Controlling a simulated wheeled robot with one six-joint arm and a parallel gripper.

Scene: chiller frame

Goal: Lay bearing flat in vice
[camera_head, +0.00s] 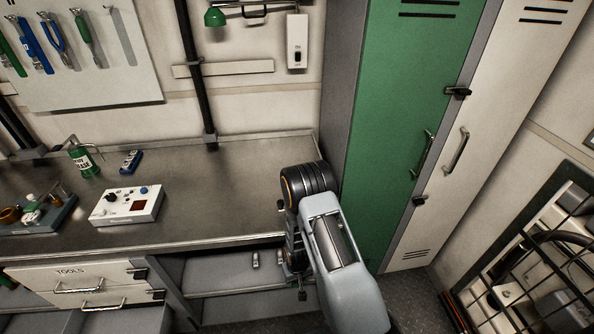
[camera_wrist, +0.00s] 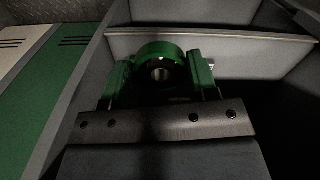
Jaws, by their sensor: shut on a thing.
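In the wrist view, a green bearing (camera_wrist: 160,50) with a round hole sits between the two fingers of my gripper (camera_wrist: 158,78). The gripper is shut on it, one finger on each side. The hole faces the wrist camera. In the head view, my gripper (camera_head: 298,285) hangs low at the front of the worktop, by the open shelf under it. The bearing is too small and too much covered to make out there. I cannot make out a vice for certain in either view.
The worktop (camera_head: 230,190) is bare at its right. A white control box (camera_head: 126,205), a green can (camera_head: 84,161), a blue device (camera_head: 131,161) and a dark base with small parts (camera_head: 35,222) stand at left. A green locker (camera_head: 385,130) rises close right of my arm. Drawers (camera_head: 80,275) are at lower left.

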